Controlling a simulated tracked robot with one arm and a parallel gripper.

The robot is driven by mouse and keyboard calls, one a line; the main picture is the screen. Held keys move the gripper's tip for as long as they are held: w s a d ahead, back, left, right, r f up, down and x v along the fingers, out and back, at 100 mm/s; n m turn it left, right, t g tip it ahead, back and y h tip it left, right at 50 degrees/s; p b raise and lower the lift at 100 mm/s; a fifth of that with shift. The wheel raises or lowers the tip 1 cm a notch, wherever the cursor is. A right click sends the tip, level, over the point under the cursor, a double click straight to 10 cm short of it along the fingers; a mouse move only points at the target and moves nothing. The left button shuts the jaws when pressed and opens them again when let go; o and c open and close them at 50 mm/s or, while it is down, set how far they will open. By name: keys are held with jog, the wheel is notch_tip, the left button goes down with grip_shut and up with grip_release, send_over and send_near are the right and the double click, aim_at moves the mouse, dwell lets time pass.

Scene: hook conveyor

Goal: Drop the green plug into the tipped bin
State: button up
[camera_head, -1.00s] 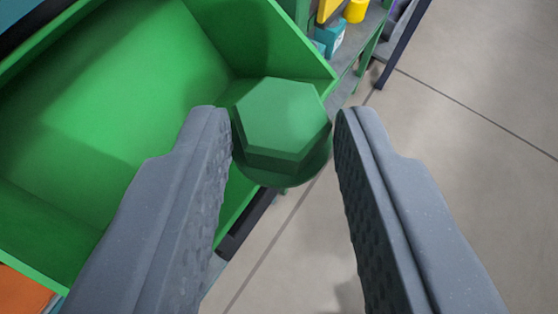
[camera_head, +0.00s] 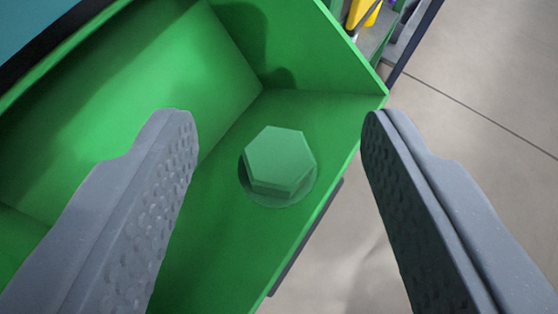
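The green plug (camera_head: 279,158) has a hexagonal head on a round flange and shows between my fingers, apart from both. Behind it is the inside of the green tipped bin (camera_head: 330,120), at the bin's right end near its edge. Whether the plug rests on the bin's surface or is still in the air cannot be told for sure. My gripper (camera_head: 282,118) is wide open and empty, with its left finger over the bin and its right finger beyond the bin's right edge.
Grey floor (camera_head: 480,120) lies open to the right of the bin. A shelf with a yellow item (camera_head: 362,12) stands at the top right. A teal surface with a dark edge (camera_head: 40,30) is at the top left.

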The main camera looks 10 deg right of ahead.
dwell(0.3)
jog(key=v, duration=1.3)
jog(key=shift+s+b, duration=0.35)
jog(key=shift+b, duration=0.05)
jog(key=shift+r, duration=0.15)
jog(key=w+d+r, duration=0.3)
jog(key=d+r, duration=0.6)
jog(key=w+d+r, duration=0.3)
jog(key=d+r, duration=0.6)
jog(key=r, duration=0.1)
jog(key=s+d+r+t, duration=0.1)
jog(key=s+d+r, duration=0.2)
jog(key=d+r, duration=0.5)
jog(key=s+d+r+n+t+y, duration=0.1)
jog(key=s+d+r+t, duration=0.1)
jog(key=d+r, duration=0.7)
jog(key=s+d, duration=0.1)
jog(key=d, duration=0.4)
jog(key=shift+s+r, duration=0.35)
